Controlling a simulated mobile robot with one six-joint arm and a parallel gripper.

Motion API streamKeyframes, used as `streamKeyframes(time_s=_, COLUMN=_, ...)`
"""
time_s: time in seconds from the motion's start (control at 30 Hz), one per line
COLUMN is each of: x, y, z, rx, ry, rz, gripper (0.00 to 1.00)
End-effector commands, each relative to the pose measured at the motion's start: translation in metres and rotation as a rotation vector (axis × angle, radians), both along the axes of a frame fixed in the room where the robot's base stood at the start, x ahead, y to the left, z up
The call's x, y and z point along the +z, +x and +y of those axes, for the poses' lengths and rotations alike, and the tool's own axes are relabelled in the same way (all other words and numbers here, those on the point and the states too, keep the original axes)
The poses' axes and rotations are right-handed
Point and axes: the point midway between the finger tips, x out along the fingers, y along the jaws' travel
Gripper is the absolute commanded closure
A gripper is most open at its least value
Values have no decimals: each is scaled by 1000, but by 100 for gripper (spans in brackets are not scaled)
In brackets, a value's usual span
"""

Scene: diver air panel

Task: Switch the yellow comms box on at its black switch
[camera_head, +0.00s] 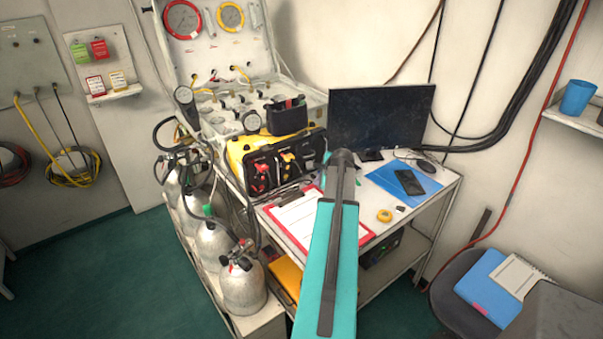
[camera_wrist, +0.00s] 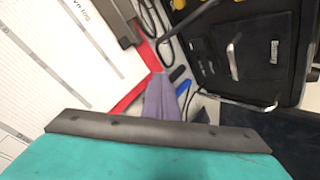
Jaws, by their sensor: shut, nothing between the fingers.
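The yellow comms box (camera_head: 236,150) stands on the white bench with its black front panel (camera_head: 283,165) facing me, red and yellow fittings on it. In the wrist view a black panel (camera_wrist: 262,60) with a metal handle and a pale label fills the upper right; it appears to be the box's front. I cannot make out the black switch for certain. My gripper (camera_wrist: 163,92) is shut and empty, its tip beside the clipboard's red edge and apart from the panel. In the head view my teal arm reaches over the bench and largely hides the gripper.
A red-edged clipboard (camera_head: 297,222) lies in front of the box. A monitor (camera_head: 380,116), a blue folder with a phone (camera_head: 409,182) and a yellow tape roll (camera_head: 384,215) are to the right. Gas cylinders (camera_head: 243,285) stand left of the bench; a gauge case (camera_head: 205,60) is behind.

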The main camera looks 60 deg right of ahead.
Motion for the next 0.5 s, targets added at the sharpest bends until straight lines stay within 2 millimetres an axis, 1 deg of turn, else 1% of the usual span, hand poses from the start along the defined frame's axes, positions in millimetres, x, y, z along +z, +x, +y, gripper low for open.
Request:
streamKeyframes(time_s=0.1, x=-2, y=13, z=-5, rx=2, ry=-1, rz=0, gripper=100)
streamKeyframes(time_s=0.5, x=-6, y=49, z=-17, rx=2, ry=-1, rz=0, gripper=100)
